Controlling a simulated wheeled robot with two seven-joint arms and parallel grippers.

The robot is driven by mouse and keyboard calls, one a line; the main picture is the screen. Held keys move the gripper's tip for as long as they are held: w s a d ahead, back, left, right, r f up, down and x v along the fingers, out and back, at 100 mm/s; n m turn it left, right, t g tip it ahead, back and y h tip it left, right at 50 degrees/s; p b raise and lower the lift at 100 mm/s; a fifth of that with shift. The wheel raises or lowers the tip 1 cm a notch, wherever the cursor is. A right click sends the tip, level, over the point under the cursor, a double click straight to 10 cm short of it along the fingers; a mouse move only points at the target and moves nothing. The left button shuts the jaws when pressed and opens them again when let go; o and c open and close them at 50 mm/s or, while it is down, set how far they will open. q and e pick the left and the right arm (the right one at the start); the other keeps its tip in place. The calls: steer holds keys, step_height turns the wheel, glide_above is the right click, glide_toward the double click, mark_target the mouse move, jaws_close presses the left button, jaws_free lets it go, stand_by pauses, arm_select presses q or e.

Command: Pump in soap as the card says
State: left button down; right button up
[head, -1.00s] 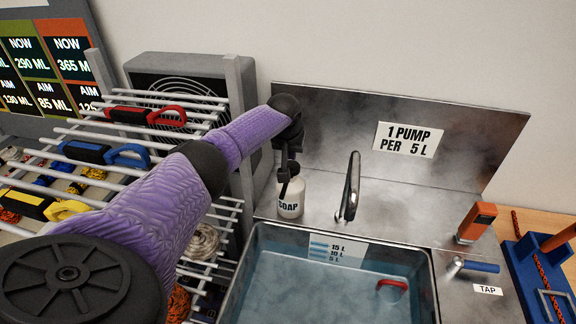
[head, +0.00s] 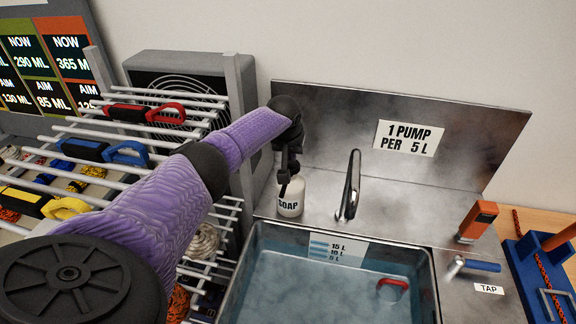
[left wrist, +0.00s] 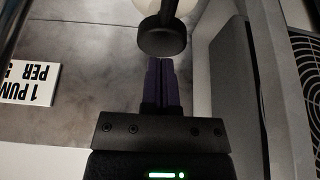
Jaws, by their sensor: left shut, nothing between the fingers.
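The white soap bottle (head: 290,204), marked SOAP, stands at the back left corner of the sink, with a dark pump on top. My left gripper (head: 287,153) is shut and empty, pointing down over the pump and hiding part of it. In the left wrist view, the shut fingers (left wrist: 160,82) end right by the round dark pump head (left wrist: 162,36); I cannot tell if they touch. The card (head: 408,138) on the splashback reads 1 PUMP PER 5 L. The basin (head: 434,285) holds water; its scale (head: 337,249) shows 15, 10 and 5 L. My right gripper is not in view.
The faucet (head: 350,186) stands right of the bottle. A blue tap handle (head: 478,266) and an orange device (head: 478,220) are at the right. A red-edged item (head: 393,284) is in the water. A rack with carabiners (head: 125,153) stands left, beside a grey fan unit.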

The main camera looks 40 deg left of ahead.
arm_select(q)
steer(key=shift+f+b, duration=0.85)
steer(key=shift+f, duration=0.55)
steer(key=shift+r, duration=0.1)
step_height(320, 180, up, 4)
steer(key=p, duration=0.4)
steer(key=shift+f, duration=0.2)
